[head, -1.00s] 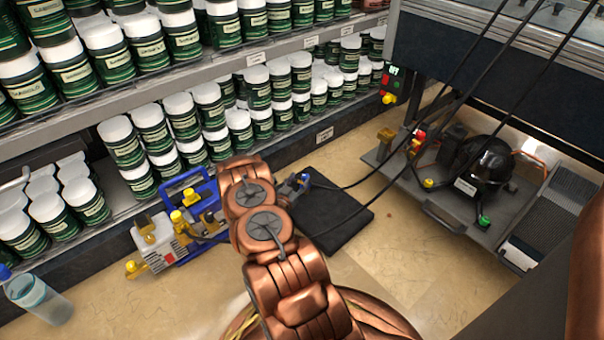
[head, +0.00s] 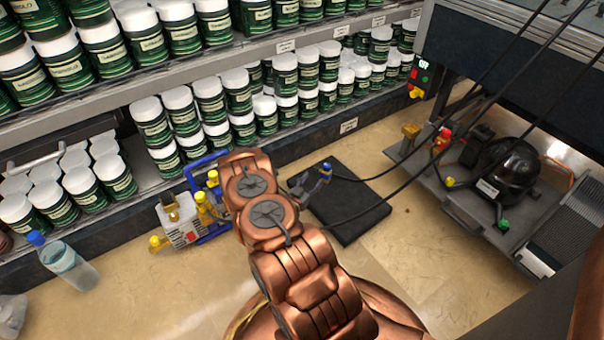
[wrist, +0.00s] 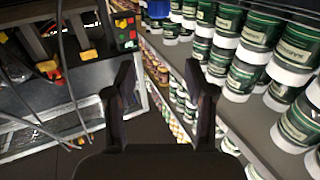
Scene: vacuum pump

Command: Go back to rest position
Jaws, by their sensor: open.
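My gripper (wrist: 160,75) is open in the wrist view, with its two dark fingers apart and nothing held between them. In the head view my copper arm hides most of it; grey finger parts (head: 311,187) show just right of the arm, over the black mat (head: 352,212). A small blue-topped part (head: 327,167) shows beside those fingers; I cannot tell whether they touch. The pump unit (head: 182,222), with a blue frame and yellow knobs, stands on the floor left of my arm, partly hidden by it.
Shelves of green jars (head: 175,105) run along the back. A bench (head: 500,60) stands at the right, above a grey platform (head: 465,203) with a black compressor (head: 508,168). Black hoses cross toward the mat. A bottle (head: 68,262) is at the left. Floor is clear in front.

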